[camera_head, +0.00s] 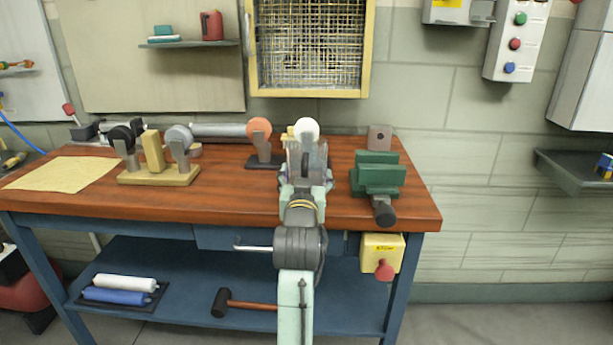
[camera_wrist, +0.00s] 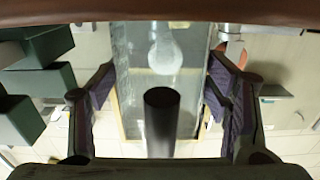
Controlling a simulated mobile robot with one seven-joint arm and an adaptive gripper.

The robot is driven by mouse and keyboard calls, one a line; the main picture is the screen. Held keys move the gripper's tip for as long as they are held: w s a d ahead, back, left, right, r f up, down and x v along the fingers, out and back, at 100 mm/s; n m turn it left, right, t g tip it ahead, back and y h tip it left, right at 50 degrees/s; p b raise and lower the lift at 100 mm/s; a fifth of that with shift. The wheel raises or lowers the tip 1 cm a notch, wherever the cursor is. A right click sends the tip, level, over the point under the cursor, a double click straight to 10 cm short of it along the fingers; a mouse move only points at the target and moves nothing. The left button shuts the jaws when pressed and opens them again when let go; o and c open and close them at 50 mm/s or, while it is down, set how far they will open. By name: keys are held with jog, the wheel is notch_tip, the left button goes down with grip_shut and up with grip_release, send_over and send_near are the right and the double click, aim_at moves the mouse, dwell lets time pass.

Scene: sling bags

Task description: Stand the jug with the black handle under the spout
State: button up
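My gripper (camera_head: 306,172) is over the bench top, right of the bench's middle, pointing towards the wall. In the wrist view my gripper (camera_wrist: 160,105) is open, its purple-padded fingers wide apart. A dark upright cylinder (camera_wrist: 162,112) shows between them, with a visible gap on each side. Behind it are a pale translucent panel (camera_wrist: 132,70) and a white ball (camera_wrist: 165,52). The white ball also shows in the head view (camera_head: 306,129), just beyond my gripper. I cannot make out for certain a jug with a black handle or a spout; my arm hides part of the bench.
A green vise (camera_head: 378,172) stands close right of my gripper. An orange ball (camera_head: 258,126) on a post is close left. A wooden block base (camera_head: 158,176) with black and grey round heads stands further left. The bench's front strip (camera_head: 235,203) is clear.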

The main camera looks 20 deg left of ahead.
jog(key=shift+o, duration=1.4)
jog(key=shift+b, duration=0.3)
